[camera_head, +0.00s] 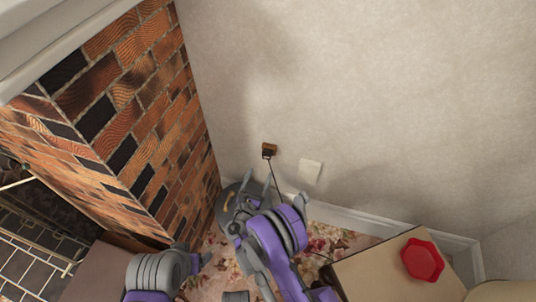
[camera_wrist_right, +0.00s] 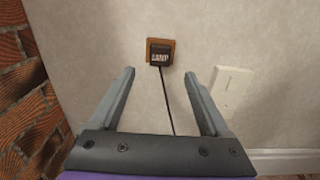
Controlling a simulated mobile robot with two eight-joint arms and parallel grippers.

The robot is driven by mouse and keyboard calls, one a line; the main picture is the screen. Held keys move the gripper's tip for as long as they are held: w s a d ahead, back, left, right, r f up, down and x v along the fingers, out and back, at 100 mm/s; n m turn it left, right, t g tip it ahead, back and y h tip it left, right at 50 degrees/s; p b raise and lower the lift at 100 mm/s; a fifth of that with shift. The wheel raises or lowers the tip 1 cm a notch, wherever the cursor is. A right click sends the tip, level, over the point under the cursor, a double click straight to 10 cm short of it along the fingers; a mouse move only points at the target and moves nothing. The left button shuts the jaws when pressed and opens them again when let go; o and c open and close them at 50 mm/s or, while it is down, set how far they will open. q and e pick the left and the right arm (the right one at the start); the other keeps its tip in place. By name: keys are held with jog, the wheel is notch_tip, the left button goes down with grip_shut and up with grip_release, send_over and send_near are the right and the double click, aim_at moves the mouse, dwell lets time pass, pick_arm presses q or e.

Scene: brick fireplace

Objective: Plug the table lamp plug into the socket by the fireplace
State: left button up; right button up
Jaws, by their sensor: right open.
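The black plug (camera_wrist_right: 160,55), marked LAMP, sits at the orange-brown socket plate (camera_wrist_right: 161,40) on the wall. In the head view the plug (camera_head: 268,154) and socket are small, right of the brick fireplace (camera_head: 140,110). My right gripper (camera_wrist_right: 160,75) is open and empty, its fingers apart on either side of the cord, with the plug beyond the tips. In the head view the right gripper (camera_head: 248,188) is just below the plug. My left arm is at the bottom left; its jaws do not show clearly.
A white wall plate (camera_head: 310,171) is right of the socket. A beige surface (camera_head: 375,275) with a red object (camera_head: 423,260) is at the lower right. Flowered carpet (camera_head: 335,240) lies between.

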aim_at(266, 157)
jog(key=p+x, duration=0.1)
jog(key=x, duration=0.4)
jog(key=shift+b+x, duration=0.35)
jog(key=shift+x, duration=1.65)
jog(key=shift+f+b, duration=0.1)
jog(key=shift+b, duration=0.6)
grip_shut()
